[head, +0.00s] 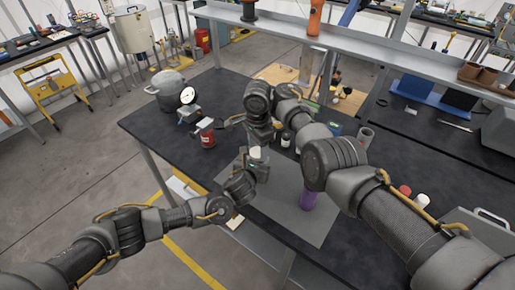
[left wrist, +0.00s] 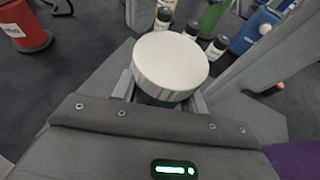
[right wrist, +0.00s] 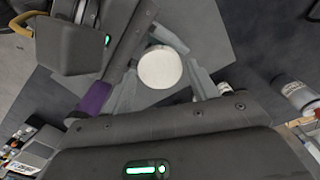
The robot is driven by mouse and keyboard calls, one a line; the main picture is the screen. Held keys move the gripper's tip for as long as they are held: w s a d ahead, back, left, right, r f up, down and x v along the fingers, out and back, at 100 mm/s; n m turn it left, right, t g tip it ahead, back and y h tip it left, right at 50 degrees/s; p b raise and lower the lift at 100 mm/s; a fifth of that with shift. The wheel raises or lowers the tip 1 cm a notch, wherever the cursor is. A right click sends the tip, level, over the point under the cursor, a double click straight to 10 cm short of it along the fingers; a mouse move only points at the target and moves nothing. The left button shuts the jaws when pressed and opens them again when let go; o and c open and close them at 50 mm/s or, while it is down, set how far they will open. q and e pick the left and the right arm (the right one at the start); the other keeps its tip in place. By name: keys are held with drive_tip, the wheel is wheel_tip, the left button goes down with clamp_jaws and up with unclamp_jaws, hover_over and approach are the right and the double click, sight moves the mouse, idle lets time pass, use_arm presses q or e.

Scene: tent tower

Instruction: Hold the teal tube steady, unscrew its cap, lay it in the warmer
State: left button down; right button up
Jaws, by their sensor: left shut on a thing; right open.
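The teal tube, under a round white cap (left wrist: 170,66), is held upright in my left gripper (head: 250,175). In the left wrist view only a sliver of teal (left wrist: 150,100) shows below the cap, between the shut fingers. The cap also shows in the head view (head: 257,153) and in the right wrist view (right wrist: 160,67). My right gripper (right wrist: 162,78) is open, with its fingers on either side of the cap as seen from above. I cannot tell how high it is over the cap. I cannot make out which thing is the warmer.
A red canister (head: 207,138), a dial device (head: 188,98) and a pot (head: 167,90) are at the left of the table. Small bottles (left wrist: 191,30) stand behind the cap.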

drive_tip(key=shift+f, duration=0.7)
drive_tip(key=c, duration=0.8)
drive_tip(key=n, duration=0.8)
drive_tip(key=shift+n, duration=0.3)
drive_tip(key=n, duration=0.8)
drive_tip(key=shift+r+n, duration=0.1)
drive_tip(key=shift+n, duration=0.2)
